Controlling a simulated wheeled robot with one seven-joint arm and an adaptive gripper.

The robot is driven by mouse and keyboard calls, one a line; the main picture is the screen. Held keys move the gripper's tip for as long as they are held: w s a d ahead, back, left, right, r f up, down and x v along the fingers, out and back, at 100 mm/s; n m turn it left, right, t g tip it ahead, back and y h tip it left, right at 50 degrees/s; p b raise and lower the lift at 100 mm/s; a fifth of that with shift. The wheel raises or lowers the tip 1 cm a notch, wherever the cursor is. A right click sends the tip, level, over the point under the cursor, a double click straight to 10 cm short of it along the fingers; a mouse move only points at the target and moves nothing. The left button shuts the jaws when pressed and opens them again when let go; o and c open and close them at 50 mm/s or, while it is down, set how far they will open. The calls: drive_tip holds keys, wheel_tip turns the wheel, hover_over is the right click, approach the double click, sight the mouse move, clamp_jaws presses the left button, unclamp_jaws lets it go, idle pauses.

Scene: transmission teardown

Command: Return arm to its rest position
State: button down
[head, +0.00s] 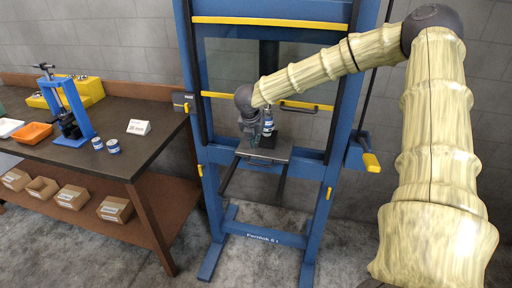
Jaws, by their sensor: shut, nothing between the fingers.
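My arm reaches in from the right of the head view, bent at a dark elbow, and stretches left into the blue press frame (340,105). My gripper (252,139) is small and dark at the arm's end, just above the press bed (279,153). It is shut with nothing held. A blue and silver cylindrical part (268,122) stands on a dark block (264,141) on the bed, right beside my gripper. I cannot tell whether they touch.
A dark workbench (120,158) stands at the left. It carries a small blue press (72,115), an orange tray (33,133), a yellow holder (82,88), two small cans (112,146) and a white card (138,127). Cardboard boxes (73,196) sit on its lower shelf.

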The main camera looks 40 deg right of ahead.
drive_tip(key=shift+v, duration=0.8)
drive_tip(key=s+a+f+n+t, duration=0.1)
drive_tip(key=s+a+f+n, duration=0.3)
drive_tip(key=a+f+n, duration=0.35)
drive_tip(key=s+a+f+n, duration=0.4)
drive_tip(key=s+f+n, duration=0.1)
drive_tip(key=f+n, duration=0.45)
drive_tip(key=s+a+f+n+t, duration=0.1)
drive_tip(key=s+a+f+n, duration=0.35)
drive_tip(key=f+n, duration=0.4)
drive_tip(key=s+a+f+n+g+y, duration=0.1)
drive_tip(key=s+a+f+n, duration=0.2)
drive_tip(key=s+n, duration=0.3)
drive_tip(key=s+a+f+n+g+y, duration=0.1)
drive_tip(key=s+a+n, duration=0.4)
drive_tip(key=s, duration=0.8)
drive_tip(key=s+a+f+n+g+y, duration=0.1)
drive_tip(key=s+a+f+n, duration=0.3)
drive_tip(key=s+n, duration=0.5)
drive_tip(key=shift+s+a+f+g+y, duration=0.3)
drive_tip(key=shift+s+f+g, duration=0.3)
drive_tip(key=shift+g, duration=0.3)
drive_tip(key=shift+d, duration=0.15)
